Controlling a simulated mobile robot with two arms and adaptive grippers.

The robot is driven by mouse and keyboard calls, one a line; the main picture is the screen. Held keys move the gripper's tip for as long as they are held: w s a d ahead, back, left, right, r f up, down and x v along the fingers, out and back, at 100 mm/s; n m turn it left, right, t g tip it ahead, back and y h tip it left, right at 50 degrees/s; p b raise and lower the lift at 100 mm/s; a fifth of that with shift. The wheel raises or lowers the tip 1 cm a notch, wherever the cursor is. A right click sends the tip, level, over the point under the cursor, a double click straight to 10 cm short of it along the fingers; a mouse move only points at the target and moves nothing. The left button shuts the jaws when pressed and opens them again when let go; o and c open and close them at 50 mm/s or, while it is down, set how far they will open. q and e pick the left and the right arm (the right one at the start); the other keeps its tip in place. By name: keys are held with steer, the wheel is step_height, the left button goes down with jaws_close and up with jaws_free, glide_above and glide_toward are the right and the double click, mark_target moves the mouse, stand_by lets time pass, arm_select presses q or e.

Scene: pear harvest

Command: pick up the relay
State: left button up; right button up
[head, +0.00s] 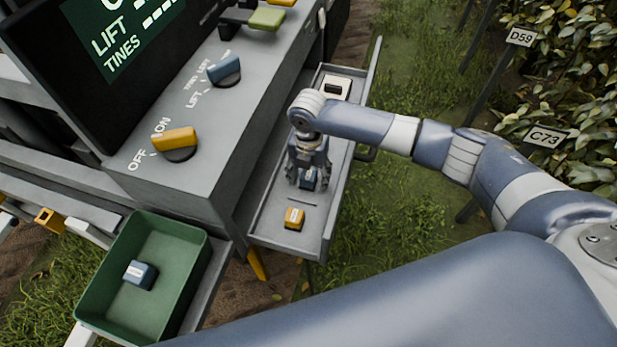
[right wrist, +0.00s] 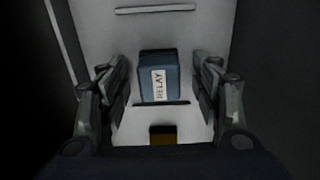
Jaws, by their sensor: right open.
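The relay is a small blue block with a white label reading RELAY. In the right wrist view the relay (right wrist: 158,78) lies between my two open fingers, with a gap on each side. In the head view the relay (head: 309,178) shows partly below my right gripper (head: 308,178), inside the open drawer (head: 333,212). My right gripper also shows in the right wrist view (right wrist: 165,95); it points down over the relay, open and empty. My left gripper is not in view.
Another blue block (head: 140,274) sits in a green tray (head: 195,285). Drawer walls stand close on both sides. The control console (head: 200,130) is left of the drawer.

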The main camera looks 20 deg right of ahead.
steer(key=shift+f, duration=0.2)
steer(key=c, duration=1.2)
